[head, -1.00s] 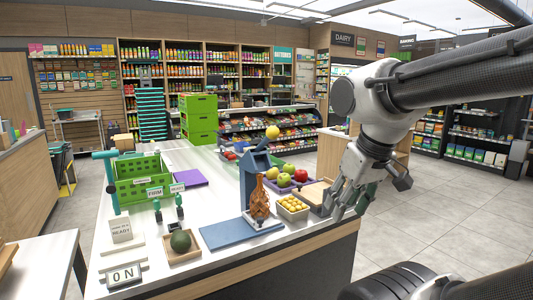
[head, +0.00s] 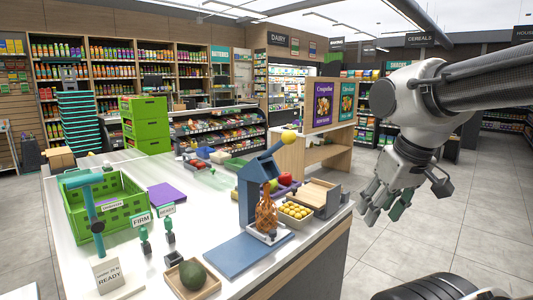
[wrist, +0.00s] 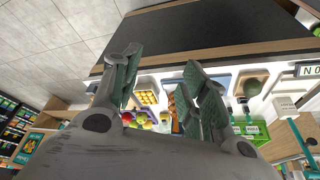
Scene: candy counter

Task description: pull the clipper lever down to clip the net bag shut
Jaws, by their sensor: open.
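The clipper (head: 250,195) is a blue upright post on a blue base board (head: 240,254), on the counter. Its lever (head: 275,150) slants up to the right and ends in a yellow knob (head: 289,137). The orange net bag (head: 266,214) stands at the front of the post, with its lower end on a small pale tray. My gripper (head: 378,208) is open and empty, to the right of the clipper and beyond the counter's right edge. In the wrist view its fingers (wrist: 160,85) are spread, and they hide part of the counter.
A tray of yellow fruit (head: 295,212) and a wooden box (head: 318,196) stand between the clipper and my gripper. Apples (head: 285,179) lie behind. A green crate (head: 105,208), small FIRM stands and an avocado (head: 193,275) in a tray are to the left.

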